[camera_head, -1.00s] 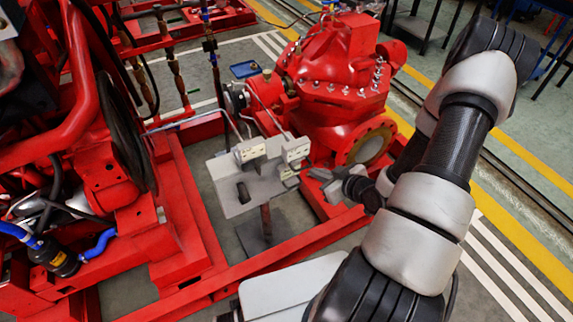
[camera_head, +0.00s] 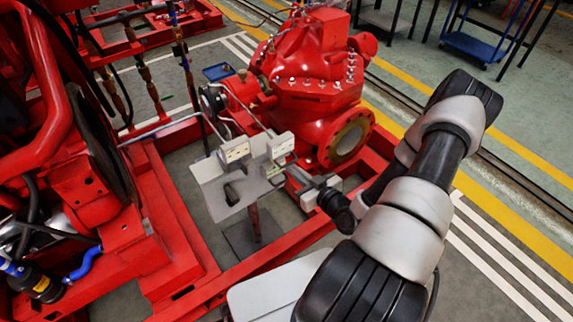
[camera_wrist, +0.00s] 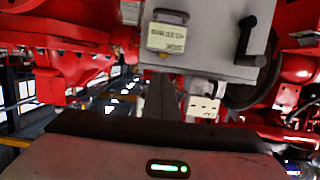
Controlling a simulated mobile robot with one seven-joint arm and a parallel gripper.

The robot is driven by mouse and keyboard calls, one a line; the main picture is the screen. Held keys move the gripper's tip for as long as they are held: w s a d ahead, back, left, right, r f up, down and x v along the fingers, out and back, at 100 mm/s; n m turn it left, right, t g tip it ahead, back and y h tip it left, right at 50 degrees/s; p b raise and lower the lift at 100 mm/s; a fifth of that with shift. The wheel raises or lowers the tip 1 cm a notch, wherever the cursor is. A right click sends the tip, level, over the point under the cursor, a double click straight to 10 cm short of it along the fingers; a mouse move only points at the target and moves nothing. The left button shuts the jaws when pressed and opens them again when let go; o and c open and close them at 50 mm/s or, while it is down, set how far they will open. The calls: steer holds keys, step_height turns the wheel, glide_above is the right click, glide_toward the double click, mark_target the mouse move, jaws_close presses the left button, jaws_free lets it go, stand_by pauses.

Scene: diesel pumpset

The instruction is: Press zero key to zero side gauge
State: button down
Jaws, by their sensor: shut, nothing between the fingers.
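Two cream box-shaped gauges stand on a grey plate (camera_head: 215,190) on a post: a left gauge (camera_head: 234,151) and a right gauge (camera_head: 280,145). I cannot tell which is the side gauge. My gripper (camera_head: 290,172) is shut and empty, just right of the plate and below the right gauge; contact cannot be told. In the wrist view, my gripper's dark fingers (camera_wrist: 160,97) point toward a gauge with a pale label (camera_wrist: 167,36) on the grey plate (camera_wrist: 215,40). Another cream gauge (camera_wrist: 203,107) shows lower right. The zero key cannot be made out.
A red pump (camera_head: 312,80) with a round flange (camera_head: 350,138) stands behind the plate. Red frame rails (camera_head: 235,268) run below, and a red engine (camera_head: 90,190) fills the left. A dark rod (camera_wrist: 246,38) sticks out from the plate. Striped floor lies to the right.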

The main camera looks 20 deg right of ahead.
steer(key=b+x, duration=0.1)
steer(key=x, duration=0.8)
steer(key=shift+f, duration=0.15)
